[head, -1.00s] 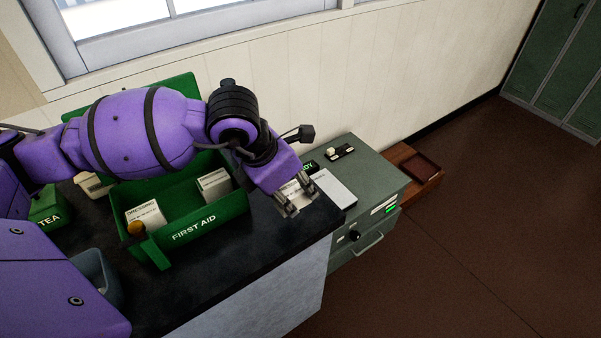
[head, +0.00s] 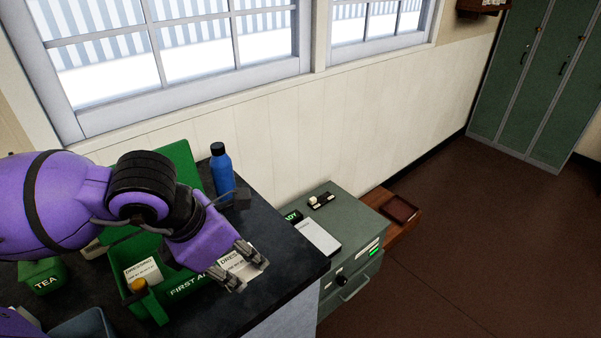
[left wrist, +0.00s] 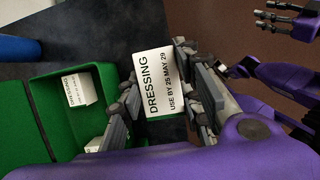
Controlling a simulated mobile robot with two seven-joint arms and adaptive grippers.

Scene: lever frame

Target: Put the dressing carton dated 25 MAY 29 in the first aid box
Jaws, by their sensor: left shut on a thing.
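My left gripper (head: 247,268) is shut on a white dressing carton (head: 232,262). In the left wrist view the carton (left wrist: 158,82) reads USE BY 25 MAY 29 and sits between both fingers. The open green first aid box (head: 180,291) stands on the dark counter, and my gripper hides its right end in the head view. In the left wrist view the held carton is beside the box (left wrist: 48,120), near its rim. Another dressing carton (head: 143,271) stands inside the box. My right gripper (left wrist: 287,16) shows small at the top right of the left wrist view; its opening is unclear.
A blue bottle (head: 222,172) stands behind my left gripper. A green TEA container (head: 42,276) and a grey-blue bin (head: 85,325) are at the left. A grey-green cabinet (head: 345,215) stands right of the counter (head: 290,250), with a brown wooden tray (head: 398,210) beyond.

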